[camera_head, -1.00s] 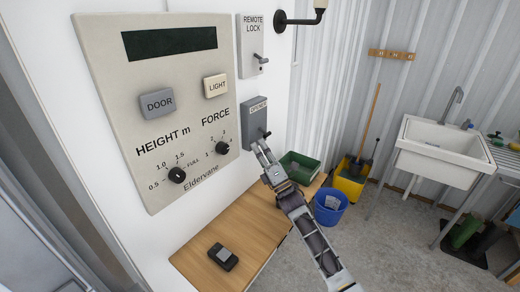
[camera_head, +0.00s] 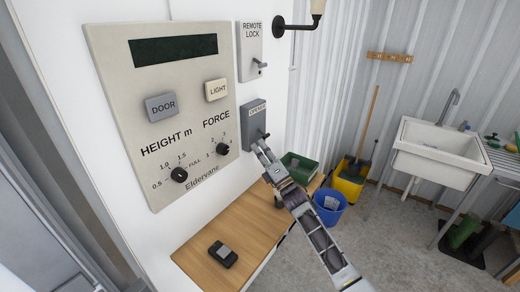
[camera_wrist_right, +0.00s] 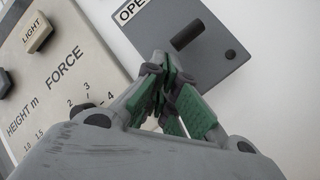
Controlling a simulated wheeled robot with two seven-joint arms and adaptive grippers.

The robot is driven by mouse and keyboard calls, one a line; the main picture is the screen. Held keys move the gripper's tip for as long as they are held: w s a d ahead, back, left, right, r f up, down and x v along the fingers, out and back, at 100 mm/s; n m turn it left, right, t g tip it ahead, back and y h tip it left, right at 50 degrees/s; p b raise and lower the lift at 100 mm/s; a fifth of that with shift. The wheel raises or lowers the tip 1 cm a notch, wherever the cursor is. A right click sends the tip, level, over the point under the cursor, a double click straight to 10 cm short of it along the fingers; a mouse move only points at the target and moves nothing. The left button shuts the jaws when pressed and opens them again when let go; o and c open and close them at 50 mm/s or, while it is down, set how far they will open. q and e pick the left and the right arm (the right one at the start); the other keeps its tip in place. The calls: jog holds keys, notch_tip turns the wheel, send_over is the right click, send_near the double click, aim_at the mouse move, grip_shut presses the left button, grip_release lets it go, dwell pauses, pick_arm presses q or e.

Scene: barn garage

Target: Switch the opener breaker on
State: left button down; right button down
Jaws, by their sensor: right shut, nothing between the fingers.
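The opener breaker is a grey box labelled OPENER (camera_head: 254,116) on the white wall, right of the large control panel. A small dark lever (camera_head: 265,135) sticks out at its lower part in the head view. My left gripper is not in view.
The control panel (camera_head: 204,127) has DOOR and LIGHT buttons and two knobs. The remote lock box (camera_head: 249,50) is above the breaker. A wooden bench (camera_head: 205,250) below bears a small dark device (camera_head: 223,254) and a green bin (camera_head: 298,163). Floor beyond is partly clear.

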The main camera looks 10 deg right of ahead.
jog(key=shift+s+d+r+g, duration=0.1)
jog(key=shift+r+g, duration=0.15)
jog(key=shift+g, duration=0.25)
jog(key=shift+s+d+r+p, duration=0.15)
jog(key=shift+r+p, duration=0.2)
jog(key=shift+p, duration=0.15)
dwell(0.7)
jog(key=shift+s+d+r+b, duration=0.2)
jog(key=shift+r+b, duration=0.15)
jog(key=shift+r, duration=0.3)
